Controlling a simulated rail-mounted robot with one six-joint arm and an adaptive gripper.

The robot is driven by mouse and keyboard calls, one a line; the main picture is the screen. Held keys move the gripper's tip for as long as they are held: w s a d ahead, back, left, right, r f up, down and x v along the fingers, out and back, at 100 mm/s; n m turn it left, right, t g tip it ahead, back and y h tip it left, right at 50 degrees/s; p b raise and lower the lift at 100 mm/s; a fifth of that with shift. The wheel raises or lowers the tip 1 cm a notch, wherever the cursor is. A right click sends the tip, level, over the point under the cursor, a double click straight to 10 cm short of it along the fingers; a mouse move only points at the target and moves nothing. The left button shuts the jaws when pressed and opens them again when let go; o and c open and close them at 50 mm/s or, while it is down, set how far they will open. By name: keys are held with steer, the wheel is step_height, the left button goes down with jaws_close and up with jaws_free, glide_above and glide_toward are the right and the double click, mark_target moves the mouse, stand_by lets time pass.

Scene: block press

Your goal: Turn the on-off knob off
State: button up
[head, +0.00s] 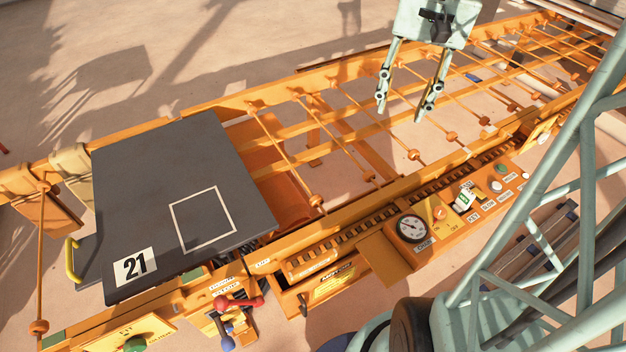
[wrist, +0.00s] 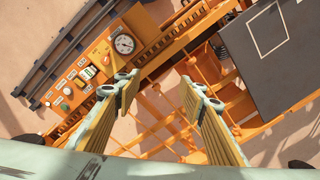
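The on-off knob (head: 440,213) is a small orange knob on a yellow plate marked ON and OFF. It sits on the orange control panel (head: 407,252), just right of the round gauge (head: 411,228) in the head view. Which mark it points to is too small to tell. My gripper (head: 403,110) is open and empty, above the orange roller frame and well apart from the knob. In the wrist view my gripper (wrist: 158,84) shows its two fingers spread wide, with the panel (wrist: 95,42) beyond the left finger.
A dark plate (head: 155,190) marked 21 lies on the left of the orange frame (head: 330,205). Red and blue levers (head: 238,303) stand at its front edge. A white-and-green piece (head: 464,200) and several buttons are right of the knob. The air around my gripper is clear.

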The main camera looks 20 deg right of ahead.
steer(key=d+f+m+y, duration=0.1)
steer(key=d+f+m, duration=0.3)
steer(key=d+f, duration=0.35)
steer(key=m+y+b, duration=0.1)
steer(key=m+y, duration=0.2)
steer(key=m, duration=0.7)
glide_above(441, 211)
steer(key=s+d, duration=0.2)
steer(key=d, duration=0.4)
step_height(441, 211, down, 22)
steer(key=shift+w+a+r, duration=0.15)
steer(key=shift+a, duration=0.05)
steer(key=shift+f, duration=0.2)
steer(key=shift+w+b+x, duration=0.15)
steer(key=shift+b+x, duration=1)
steer(key=shift+x, duration=2.2)
steer(key=shift+w+b+x, duration=0.15)
steer(key=shift+b+x, duration=0.95)
steer(key=shift+x, duration=2.3)
steer(key=shift+a+r, duration=0.1)
steer(key=c, duration=0.8)
